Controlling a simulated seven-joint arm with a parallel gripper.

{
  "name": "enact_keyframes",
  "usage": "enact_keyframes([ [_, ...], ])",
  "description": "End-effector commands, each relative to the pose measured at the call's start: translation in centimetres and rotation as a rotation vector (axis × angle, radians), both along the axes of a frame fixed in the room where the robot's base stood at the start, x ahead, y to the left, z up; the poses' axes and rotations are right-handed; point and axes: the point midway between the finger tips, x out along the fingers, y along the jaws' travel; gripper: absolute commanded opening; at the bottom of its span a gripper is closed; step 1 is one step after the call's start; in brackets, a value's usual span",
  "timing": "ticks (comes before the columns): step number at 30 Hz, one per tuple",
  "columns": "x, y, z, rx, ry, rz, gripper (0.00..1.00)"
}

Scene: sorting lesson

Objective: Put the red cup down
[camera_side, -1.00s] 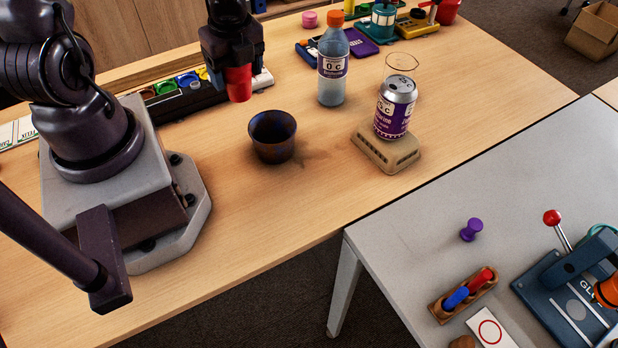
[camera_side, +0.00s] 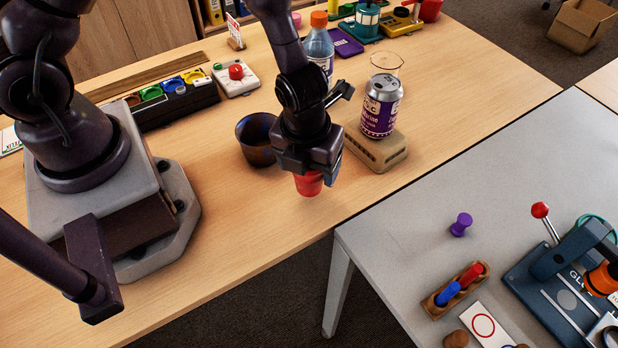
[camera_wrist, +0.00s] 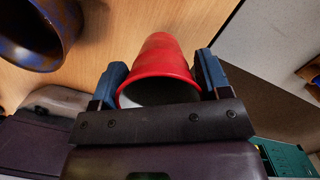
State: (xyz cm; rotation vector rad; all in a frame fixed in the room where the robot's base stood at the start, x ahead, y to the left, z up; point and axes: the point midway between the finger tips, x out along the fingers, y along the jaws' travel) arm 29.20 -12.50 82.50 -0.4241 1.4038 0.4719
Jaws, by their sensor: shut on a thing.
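The red cup (camera_side: 309,183) is held in my gripper (camera_side: 318,172), near the front edge of the wooden table (camera_side: 230,225) in the side view. In the wrist view the red cup (camera_wrist: 160,62) sits between the two blue fingertips of my gripper (camera_wrist: 160,85), and its pale open mouth faces the camera. My gripper is shut on it. My gripper hides the cup's upper part in the side view. I cannot tell whether its base touches the table.
A dark blue-brown cup (camera_side: 255,150) stands just left of my gripper. A purple can (camera_side: 380,108) on a tan block (camera_side: 376,150) is to the right. A bottle (camera_side: 319,48) is partly hidden behind my arm. A grey table (camera_side: 400,250) lies beyond the wooden table's edge.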

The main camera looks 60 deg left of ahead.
Motion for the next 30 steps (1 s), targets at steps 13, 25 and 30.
enact_keyframes([
  [13, 0.0, 0.0, -3.5, 0.0, 0.0, 0.002, 0.48],
  [25, 0.0, 0.1, -3.8, -0.001, 0.001, 0.003, 0.95],
  [30, 0.0, 0.1, -3.8, -0.001, 0.001, 0.003, 0.95],
])
